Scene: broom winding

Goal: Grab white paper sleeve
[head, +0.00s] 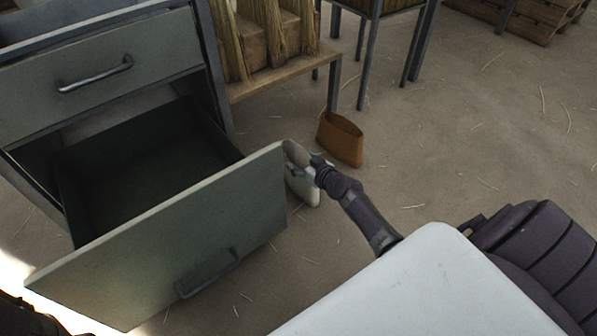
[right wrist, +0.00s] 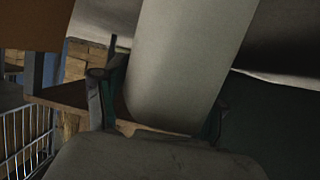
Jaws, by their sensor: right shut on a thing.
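The white paper sleeve (head: 301,190) is a pale, rounded piece beside the right end of the open drawer front, partly hidden behind it. My right gripper (head: 303,172) is shut on it. In the right wrist view the sleeve (right wrist: 190,60) is a broad pale shape between the two fingers of my right gripper (right wrist: 160,112), with one finger on each side. Its far end is out of that view. My left gripper is not seen in the head view.
A wooden bench (head: 285,75) holds straw bundles. Floor at the right is mostly clear.

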